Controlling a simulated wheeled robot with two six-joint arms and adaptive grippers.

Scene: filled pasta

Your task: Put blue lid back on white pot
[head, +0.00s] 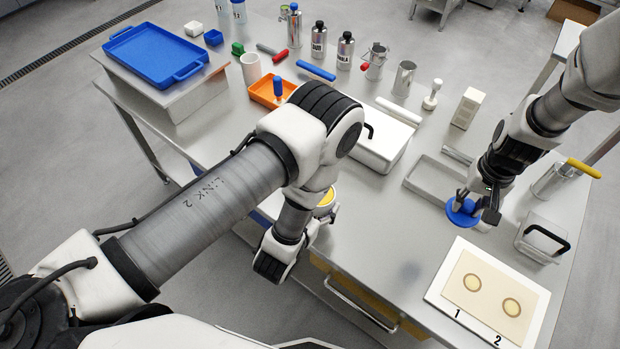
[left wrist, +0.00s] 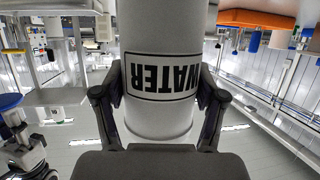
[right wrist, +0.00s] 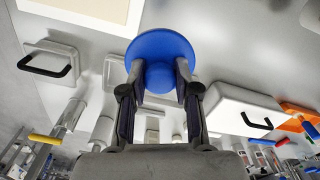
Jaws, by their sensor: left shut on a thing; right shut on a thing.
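The blue lid (head: 461,213) is in my right gripper (head: 478,201), at the right of the table in the head view. In the right wrist view the lid (right wrist: 162,42) is a round disc with a hub between the shut fingers (right wrist: 156,92). My left gripper (left wrist: 160,95) is shut on the white pot (left wrist: 158,115), which has a black-framed WATER label, upside down in the left wrist view. In the head view my left arm hides most of the pot; a round opening with yellow inside (head: 327,198) shows beside the wrist. Lid and pot are well apart.
A numbered board with two pasta rounds (head: 490,295) lies at the front right. A grey tray (head: 437,183), a white lidded box (head: 376,145) and a black-handled container (head: 542,240) stand nearby. Bottles (head: 345,50) and an orange tray (head: 268,93) are behind. The front middle table is clear.

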